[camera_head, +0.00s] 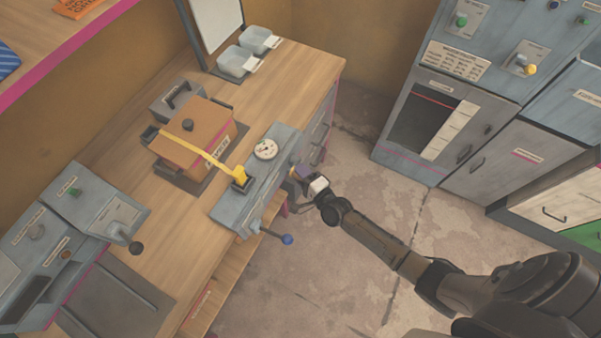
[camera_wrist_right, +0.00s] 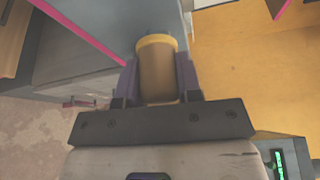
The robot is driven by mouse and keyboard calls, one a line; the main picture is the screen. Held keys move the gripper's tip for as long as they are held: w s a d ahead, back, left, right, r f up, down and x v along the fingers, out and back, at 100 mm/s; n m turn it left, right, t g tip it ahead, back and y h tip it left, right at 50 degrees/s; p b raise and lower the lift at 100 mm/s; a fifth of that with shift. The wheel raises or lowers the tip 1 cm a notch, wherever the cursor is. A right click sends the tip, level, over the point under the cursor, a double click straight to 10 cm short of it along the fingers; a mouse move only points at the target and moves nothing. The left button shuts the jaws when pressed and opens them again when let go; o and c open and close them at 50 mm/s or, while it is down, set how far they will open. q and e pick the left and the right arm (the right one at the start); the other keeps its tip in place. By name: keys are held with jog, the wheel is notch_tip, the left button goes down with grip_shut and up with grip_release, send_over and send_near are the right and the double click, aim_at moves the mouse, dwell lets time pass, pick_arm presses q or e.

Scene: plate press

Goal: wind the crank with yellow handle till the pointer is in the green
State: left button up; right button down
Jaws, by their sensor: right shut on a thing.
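A grey press unit (camera_head: 236,208) sits along the table's front edge with a round white dial (camera_head: 265,149) on top. The dial's pointer and any green zone are too small to read. My right gripper (camera_head: 302,174) is at the front side of the unit, below the dial, shut on the crank's yellow handle. In the right wrist view the handle (camera_wrist_right: 157,70), a short cylinder with a yellow end, sits between the two purple fingers (camera_wrist_right: 157,85). The crank's arm is mostly hidden by the gripper. My left gripper is not in view.
Grey cabinets (camera_head: 430,120) stand to the right; the floor between (camera_head: 390,190) is clear.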

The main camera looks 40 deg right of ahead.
jog(key=c, duration=1)
grip_release()
jog(key=shift+o, duration=1.1)
jog(key=s+d, duration=0.1)
jog(key=s, duration=1.2)
jog(key=shift+s+r, duration=0.35)
jog(key=shift+d, duration=0.1)
